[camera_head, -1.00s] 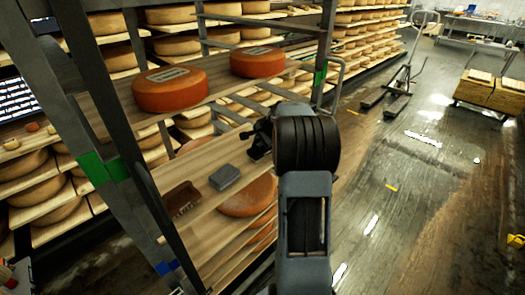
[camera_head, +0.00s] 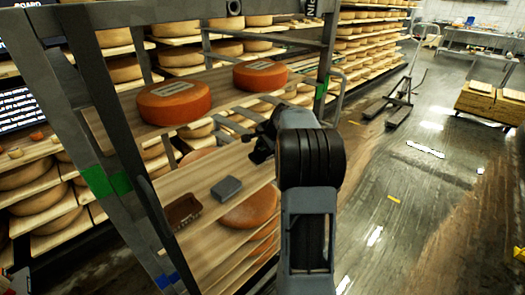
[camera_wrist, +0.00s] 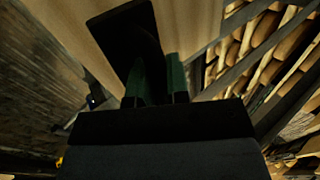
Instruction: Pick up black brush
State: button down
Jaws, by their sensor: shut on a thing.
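My gripper (camera_wrist: 158,84) is shut on a flat black object, which I take to be the black brush (camera_wrist: 125,38). In the wrist view it extends beyond the dark green fingertips, over a pale wooden board. Its bristles cannot be made out. In the head view my gripper (camera_head: 263,146) is at the rack's right side, above the lower wooden shelf (camera_head: 200,178). There the brush cannot be told apart from the dark gripper, and my arm hides part of the shelf behind it.
Two orange cheese wheels, one at left (camera_head: 173,102) and one at right (camera_head: 260,75), sit on the shelf above. Metal rack posts (camera_head: 108,130) stand close by. Open floor (camera_head: 420,210) lies to the right.

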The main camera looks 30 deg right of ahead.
jog(key=s+d+b, duration=0.2)
jog(key=s, duration=1.6)
jog(key=shift+f, duration=0.1)
